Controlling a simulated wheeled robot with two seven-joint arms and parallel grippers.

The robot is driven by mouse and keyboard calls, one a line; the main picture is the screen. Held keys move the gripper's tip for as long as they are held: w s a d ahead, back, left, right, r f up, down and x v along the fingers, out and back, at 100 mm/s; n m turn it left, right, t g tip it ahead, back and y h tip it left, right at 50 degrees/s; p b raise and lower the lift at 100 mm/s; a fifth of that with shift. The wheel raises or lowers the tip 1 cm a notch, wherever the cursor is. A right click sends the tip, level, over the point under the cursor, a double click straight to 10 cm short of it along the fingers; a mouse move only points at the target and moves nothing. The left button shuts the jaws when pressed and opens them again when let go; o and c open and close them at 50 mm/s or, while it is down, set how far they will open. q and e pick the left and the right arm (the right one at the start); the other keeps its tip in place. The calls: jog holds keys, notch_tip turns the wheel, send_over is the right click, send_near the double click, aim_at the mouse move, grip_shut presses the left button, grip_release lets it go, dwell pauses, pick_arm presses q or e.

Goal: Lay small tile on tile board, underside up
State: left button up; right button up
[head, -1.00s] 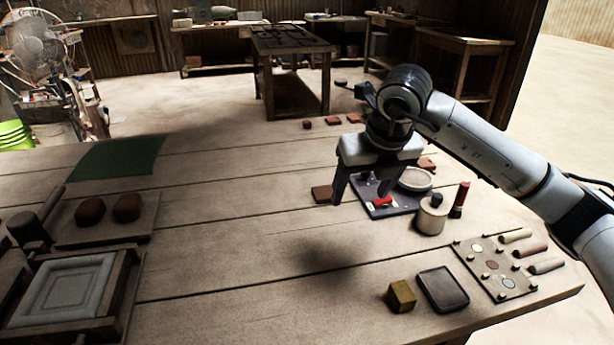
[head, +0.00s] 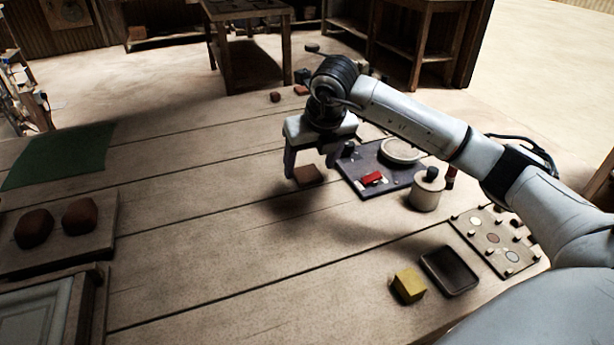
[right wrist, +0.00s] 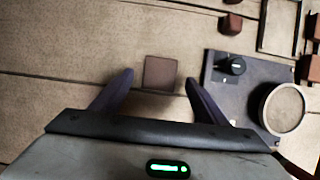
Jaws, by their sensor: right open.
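A small brown square tile (head: 308,175) lies flat on the wooden table, left of a dark panel; it also shows in the right wrist view (right wrist: 160,72). My right gripper (head: 310,169) is open and empty, pointing down. In the right wrist view its fingers (right wrist: 160,78) stand apart on either side of the tile, which shows just beyond the tips. Whether they are level with it I cannot tell. Which face of the tile is up is unclear. Which thing is the tile board is unclear; a board (head: 108,235) with two clay lumps lies at the left. My left gripper is not visible.
The dark panel (head: 352,180) bears a knob, a red piece and a round pale disc. Right of the tile stand a lidded pot (head: 425,195), a pegged board (head: 483,228), a dark tray (head: 450,270) and a yellow block (head: 408,285). The table's middle is clear.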

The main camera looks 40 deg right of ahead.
aim_at(307, 175)
jog(key=shift+x, duration=1)
jog(key=shift+c, duration=0.2)
